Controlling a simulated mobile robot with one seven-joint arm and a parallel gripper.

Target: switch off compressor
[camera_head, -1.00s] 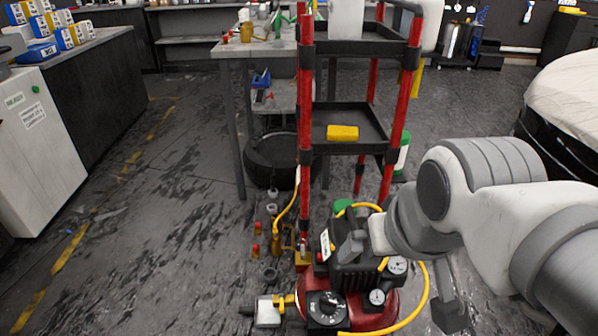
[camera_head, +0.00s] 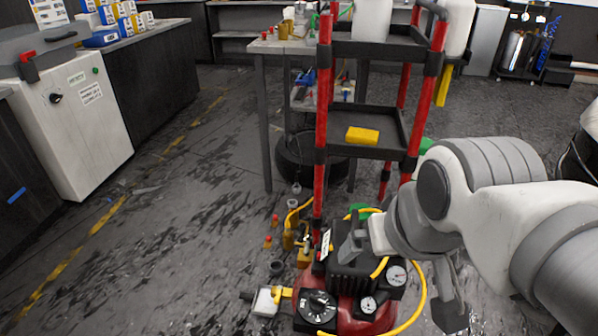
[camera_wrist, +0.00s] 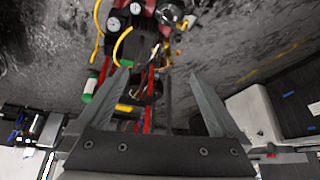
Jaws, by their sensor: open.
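The compressor (camera_head: 342,311) stands on the floor at the bottom centre of the head view. It has a red tank, a black top, round gauges and a black dial (camera_head: 318,306) with white marks on its front. A yellow hose curves around it. It also shows inverted at the top of the wrist view, where its gauges (camera_wrist: 113,23) are in sight. My arm reaches in from the right and hides part of the compressor's right side. My gripper (camera_wrist: 157,80) is open with nothing between its fingers. It appears apart from the compressor.
A red-posted cart (camera_head: 320,150) with black shelves and a yellow block (camera_head: 362,135) stands behind the compressor. A workbench (camera_head: 262,46) is behind it. A white cabinet (camera_head: 85,135) stands at left. Small bottles are on the floor beside the compressor. The left floor is open.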

